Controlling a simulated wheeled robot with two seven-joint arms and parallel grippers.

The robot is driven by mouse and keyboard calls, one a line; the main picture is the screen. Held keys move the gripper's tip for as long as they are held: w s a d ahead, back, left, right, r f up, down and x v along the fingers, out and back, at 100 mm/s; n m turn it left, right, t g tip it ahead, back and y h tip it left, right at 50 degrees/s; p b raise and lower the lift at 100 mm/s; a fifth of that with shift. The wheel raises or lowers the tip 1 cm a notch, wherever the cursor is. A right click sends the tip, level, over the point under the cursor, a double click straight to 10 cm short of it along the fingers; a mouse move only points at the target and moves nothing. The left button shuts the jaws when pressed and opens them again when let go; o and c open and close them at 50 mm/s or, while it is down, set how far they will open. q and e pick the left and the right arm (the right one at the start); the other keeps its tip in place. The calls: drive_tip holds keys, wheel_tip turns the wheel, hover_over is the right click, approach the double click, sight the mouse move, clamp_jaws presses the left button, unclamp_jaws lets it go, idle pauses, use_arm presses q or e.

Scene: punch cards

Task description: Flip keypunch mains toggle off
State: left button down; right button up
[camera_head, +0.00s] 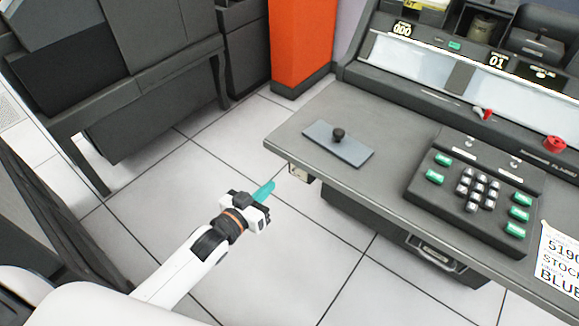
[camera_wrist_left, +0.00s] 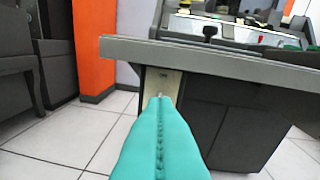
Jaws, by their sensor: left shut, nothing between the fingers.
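A beige switch plate (camera_wrist_left: 168,77) with a small label that seems to read ON is mounted under the desk edge in the left wrist view. A small pale piece, likely the mains toggle (camera_wrist_left: 160,95), shows right at my fingertips; its tilt is not clear. In the head view only a bit of the plate (camera_head: 298,173) shows below the desk's left corner. My left gripper (camera_head: 266,189) has teal fingers, shut and empty, pointing at the plate from the left. In the left wrist view the fingers (camera_wrist_left: 160,105) cover the plate's lower part; I cannot tell if they touch it.
The grey keypunch desk (camera_head: 290,131) overhangs the plate. On it are a flat plate with a black knob (camera_head: 338,134), a keypad (camera_head: 478,190), a red knob (camera_head: 554,144) and a printed card (camera_head: 560,262). An orange column (camera_head: 300,45) stands behind. The tiled floor left of the desk is clear.

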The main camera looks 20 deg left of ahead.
sight(295, 168)
use_arm(q)
drive_tip(key=shift+w, duration=0.1)
